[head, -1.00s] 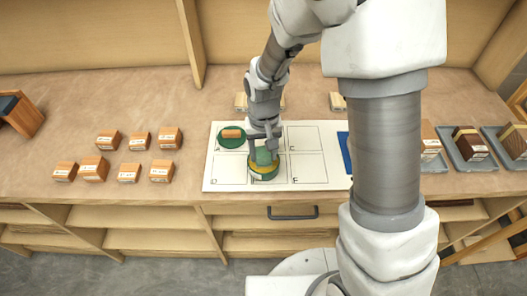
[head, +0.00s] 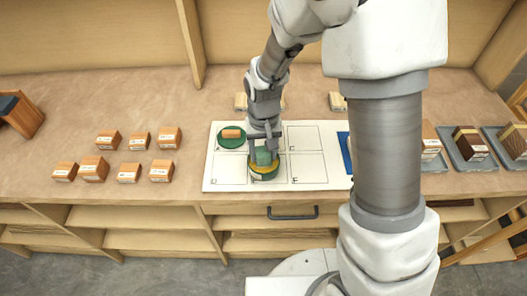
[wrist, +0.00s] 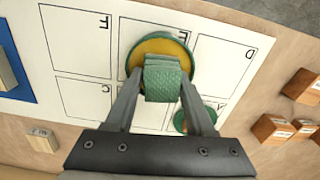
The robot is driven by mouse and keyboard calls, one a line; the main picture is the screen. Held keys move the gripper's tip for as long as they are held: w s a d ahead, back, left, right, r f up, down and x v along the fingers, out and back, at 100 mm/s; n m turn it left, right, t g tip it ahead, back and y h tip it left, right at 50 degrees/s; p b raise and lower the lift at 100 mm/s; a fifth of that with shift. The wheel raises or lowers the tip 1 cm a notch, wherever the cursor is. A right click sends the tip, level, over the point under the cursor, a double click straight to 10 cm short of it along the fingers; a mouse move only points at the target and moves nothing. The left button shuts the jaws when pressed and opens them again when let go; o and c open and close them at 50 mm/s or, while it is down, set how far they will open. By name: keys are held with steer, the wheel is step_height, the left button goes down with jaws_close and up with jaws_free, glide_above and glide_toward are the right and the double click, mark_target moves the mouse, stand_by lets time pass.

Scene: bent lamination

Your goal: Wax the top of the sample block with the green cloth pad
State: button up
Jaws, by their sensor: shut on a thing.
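My gripper (head: 264,153) is shut on the green cloth pad (wrist: 162,76), which hangs between its two fingers. The pad is over a round tin with a green rim and yellow contents (wrist: 160,46), on the front middle cell of the white lettered board; the tin also shows in the head view (head: 265,174). The pad appears to meet the yellow surface, but I cannot be sure of contact. A finger partly hides that base in the wrist view.
The white board (head: 307,138) has free cells on its right. Several labelled wooden blocks (head: 95,169) stand to the left. Pale blocks (head: 337,101) stand behind. A blue mat (wrist: 14,84) lies beside the board, and grey trays (head: 468,163) with dark blocks stand at right.

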mark_target(264, 150)
steer(key=shift+r+p, duration=2.5)
steer(key=shift+r, duration=1)
steer(key=shift+d+f, duration=0.1)
